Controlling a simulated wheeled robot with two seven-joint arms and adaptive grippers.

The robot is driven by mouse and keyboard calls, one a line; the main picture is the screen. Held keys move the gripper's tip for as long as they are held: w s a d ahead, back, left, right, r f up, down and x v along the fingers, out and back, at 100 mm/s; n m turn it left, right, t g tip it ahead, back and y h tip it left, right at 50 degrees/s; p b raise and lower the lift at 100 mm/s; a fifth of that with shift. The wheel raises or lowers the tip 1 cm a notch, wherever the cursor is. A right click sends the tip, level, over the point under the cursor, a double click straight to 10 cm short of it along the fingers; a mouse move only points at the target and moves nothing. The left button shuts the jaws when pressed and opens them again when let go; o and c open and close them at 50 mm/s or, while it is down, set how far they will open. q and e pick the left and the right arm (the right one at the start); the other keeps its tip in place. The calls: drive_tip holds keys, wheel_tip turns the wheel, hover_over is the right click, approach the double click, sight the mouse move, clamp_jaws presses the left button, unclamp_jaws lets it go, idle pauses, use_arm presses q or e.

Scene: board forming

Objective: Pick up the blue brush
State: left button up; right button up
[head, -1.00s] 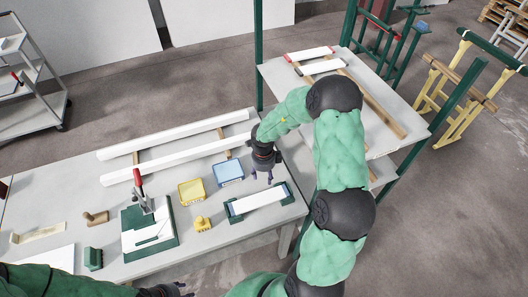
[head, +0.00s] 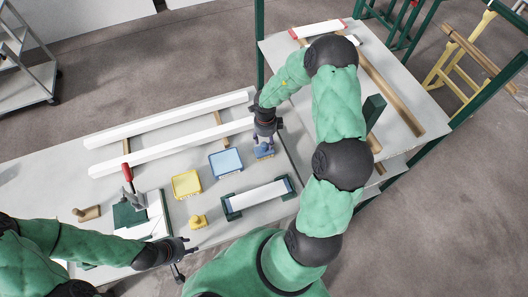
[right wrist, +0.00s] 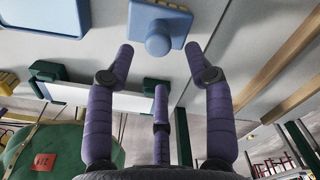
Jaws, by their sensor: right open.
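The blue brush (head: 264,152) stands on the table near its right end, just under my right gripper (head: 264,141). In the right wrist view the brush (right wrist: 160,24) shows as a blue block with a round knob. My right gripper (right wrist: 158,52) is open there, its purple fingers spread to either side below the knob and not closed on it. In the head view the gripper partly hides the brush. My left gripper (head: 184,260) is open and empty at the table's front edge, far from the brush.
A blue tray (head: 226,163), a yellow tray (head: 186,184) and a yellow brush (head: 198,221) lie left of the blue brush. A green-ended fixture with a white board (head: 258,196) is in front. Long white boards (head: 170,147) lie behind. A side table (head: 395,100) stands right.

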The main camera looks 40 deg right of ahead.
sight(264, 144)
drive_tip(key=f, duration=0.5)
drive_tip(key=shift+w+f+b, duration=0.35)
drive_tip(key=shift+w, duration=0.05)
drive_tip(key=shift+a, duration=0.1)
clamp_jaws()
